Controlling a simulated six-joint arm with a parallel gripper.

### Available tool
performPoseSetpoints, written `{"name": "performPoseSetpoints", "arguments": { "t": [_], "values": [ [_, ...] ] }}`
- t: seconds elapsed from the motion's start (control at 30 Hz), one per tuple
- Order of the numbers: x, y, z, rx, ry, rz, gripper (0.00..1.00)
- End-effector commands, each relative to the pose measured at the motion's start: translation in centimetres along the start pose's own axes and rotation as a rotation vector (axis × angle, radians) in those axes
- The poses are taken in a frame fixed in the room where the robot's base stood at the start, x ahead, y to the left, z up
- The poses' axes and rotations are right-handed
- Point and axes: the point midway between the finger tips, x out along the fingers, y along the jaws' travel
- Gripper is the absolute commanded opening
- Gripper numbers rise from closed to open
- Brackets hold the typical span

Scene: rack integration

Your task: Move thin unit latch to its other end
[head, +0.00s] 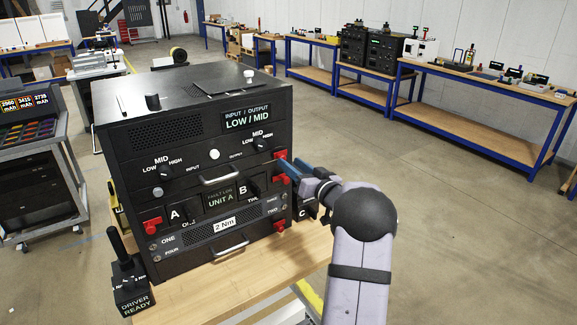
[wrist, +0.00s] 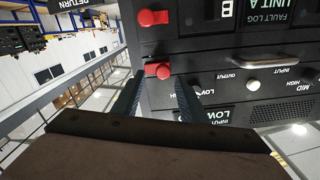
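The black rack stack (head: 200,150) stands on a wooden bench. Two red latches sit on its right edge: an upper one (head: 280,154) and a lower one (head: 283,179) beside knob B. Both also show in the inverted wrist view, the upper (wrist: 158,71) and the lower (wrist: 152,18). My gripper (head: 289,168) is at that edge, its blue fingers pointing at the rack. In the wrist view my gripper (wrist: 161,78) is open, with the upper latch between its fingertips; I cannot tell if they touch it. Which unit is the thin one is unclear.
More red latches sit at the lower left (head: 152,225) and lower right (head: 279,226) of the rack. A driver stand (head: 133,288) is at the front left. Handles (head: 221,176) and knobs stick out from the front. The floor to the right is clear.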

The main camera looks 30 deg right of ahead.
Motion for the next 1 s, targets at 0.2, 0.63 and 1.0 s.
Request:
{"name": "performPoseSetpoints", "arguments": {
  "t": [0.2, 0.63, 1.0],
  "values": [
    [-2.9, 0.2, 0.1, -0.001, 0.002, 0.002, 0.39],
    [-4.0, 0.1, 0.0, 0.001, 0.001, 0.001, 0.39],
    [-4.0, 0.2, 0.1, -0.060, -0.005, 0.007, 0.39]
  ]
}}
